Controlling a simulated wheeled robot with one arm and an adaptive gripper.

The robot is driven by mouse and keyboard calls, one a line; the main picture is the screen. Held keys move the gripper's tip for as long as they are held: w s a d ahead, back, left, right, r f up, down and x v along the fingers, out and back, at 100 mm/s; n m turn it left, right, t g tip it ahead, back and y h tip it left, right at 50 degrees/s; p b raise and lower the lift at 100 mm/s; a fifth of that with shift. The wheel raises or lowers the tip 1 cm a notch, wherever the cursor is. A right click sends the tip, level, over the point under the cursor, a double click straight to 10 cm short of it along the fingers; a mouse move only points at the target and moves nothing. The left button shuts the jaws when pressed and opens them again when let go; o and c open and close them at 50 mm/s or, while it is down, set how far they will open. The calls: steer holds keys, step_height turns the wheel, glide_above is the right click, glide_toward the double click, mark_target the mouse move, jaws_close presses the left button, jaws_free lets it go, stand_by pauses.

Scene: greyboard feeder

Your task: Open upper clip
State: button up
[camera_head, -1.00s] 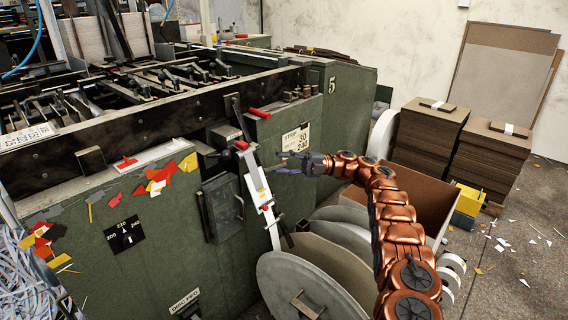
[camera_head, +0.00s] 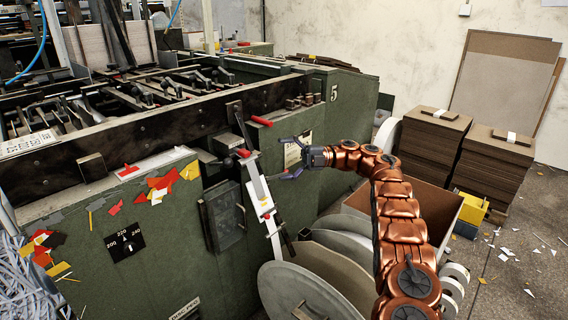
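A pale, slanted clip arm (camera_head: 262,201) stands out from the front of the green machine. A red tip (camera_head: 244,153) marks its upper part, and a smaller red spot sits lower down. I take the upper part as the upper clip; whether it is open or shut is too small to tell. My gripper (camera_head: 284,158) is just right of the upper part, with its two fingers spread and pointing left toward it. The fingers appear empty. I cannot tell whether a fingertip touches the clip arm.
The green machine (camera_head: 155,255) fills the left and middle. A red handle (camera_head: 262,121) juts out above the clip arm. Large round reels (camera_head: 305,290) stand below my gripper. An open cardboard box (camera_head: 435,207) and stacked boards (camera_head: 430,145) are at the right.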

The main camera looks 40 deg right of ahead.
step_height(320, 180, up, 7)
steer(key=d+n+y, duration=0.1)
steer(key=shift+s+t, duration=0.25)
steer(key=shift+t, duration=0.15)
steer(key=shift+m+g+h, duration=0.3)
steer(key=shift+m+h, duration=0.3)
steer(key=shift+h, duration=0.1)
steer(key=f, duration=0.5)
steer(key=shift+w+a+f, duration=0.2)
steer(key=shift+a+f, duration=0.05)
steer(key=shift+a, duration=0.1)
steer(key=shift+f, duration=0.1)
steer(key=shift+a+f, duration=0.1)
steer(key=shift+f, duration=0.05)
